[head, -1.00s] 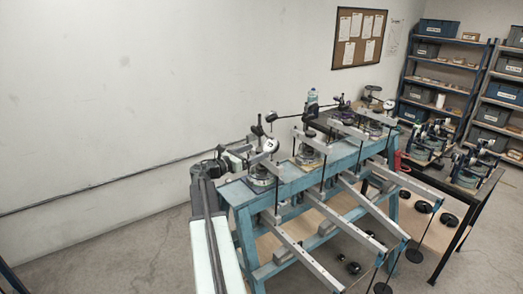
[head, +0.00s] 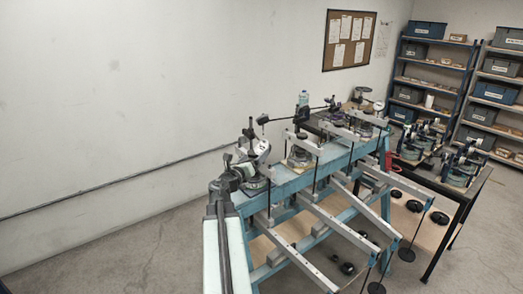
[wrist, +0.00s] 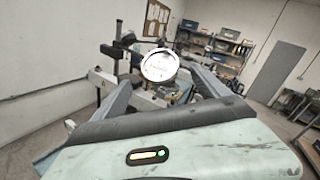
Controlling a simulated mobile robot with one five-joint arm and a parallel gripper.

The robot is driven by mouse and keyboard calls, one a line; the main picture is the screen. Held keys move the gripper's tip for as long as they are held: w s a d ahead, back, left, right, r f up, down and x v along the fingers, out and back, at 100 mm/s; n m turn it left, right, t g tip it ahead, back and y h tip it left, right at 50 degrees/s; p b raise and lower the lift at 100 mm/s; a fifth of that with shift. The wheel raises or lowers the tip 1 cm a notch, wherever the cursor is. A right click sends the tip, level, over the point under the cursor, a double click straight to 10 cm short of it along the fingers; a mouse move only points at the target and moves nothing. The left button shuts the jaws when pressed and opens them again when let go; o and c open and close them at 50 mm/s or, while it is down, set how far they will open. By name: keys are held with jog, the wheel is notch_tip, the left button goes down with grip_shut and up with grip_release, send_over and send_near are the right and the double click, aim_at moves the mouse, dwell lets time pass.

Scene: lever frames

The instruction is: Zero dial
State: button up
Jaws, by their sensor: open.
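A round white-faced dial gauge (head: 262,149) stands on a post at the near end of the blue lever frame bench (head: 285,188). In the wrist view the same dial (wrist: 159,66) faces me, with its face washed out so that I cannot read the pointer. My gripper (wrist: 161,80) is open, with one finger on each side below the dial and nothing held between them. It also shows in the head view (head: 236,173), just left of and nearer than the dial. I cannot tell whether a finger touches the gauge.
More lever stations with grey bars, rods and dials run along the bench. Black weights (head: 375,288) hang or lie low at the right. A dark table (head: 460,188) with more gauges stands at right, before shelves of bins (head: 490,90). The floor at left is clear.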

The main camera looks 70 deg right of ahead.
aim_at(259, 151)
jog(key=d, duration=0.7)
jog(key=shift+s+d, duration=0.25)
jog(key=shift+s, duration=0.15)
jog(key=shift+a, duration=0.1)
jog(key=c, duration=1.4)
jog(key=shift+w+f+m+g+b, duration=0.1)
jog(key=shift+f+m+g+b, duration=0.05)
jog(key=shift+m+g+b, duration=0.35)
jog(key=shift+w+f+m+g+b, duration=0.15)
jog(key=shift+m+g+b, duration=0.15)
jog(key=shift+m+g, duration=0.25)
jog(key=m+g, duration=0.2)
jog(key=m, duration=0.1)
jog(key=shift+r+m+g+b, duration=0.1)
jog(key=shift+m+g+b, duration=0.15)
jog(key=shift+b, duration=0.15)
jog(key=shift+s+r+m+g, duration=0.15)
jog(key=shift+m+g, duration=0.55)
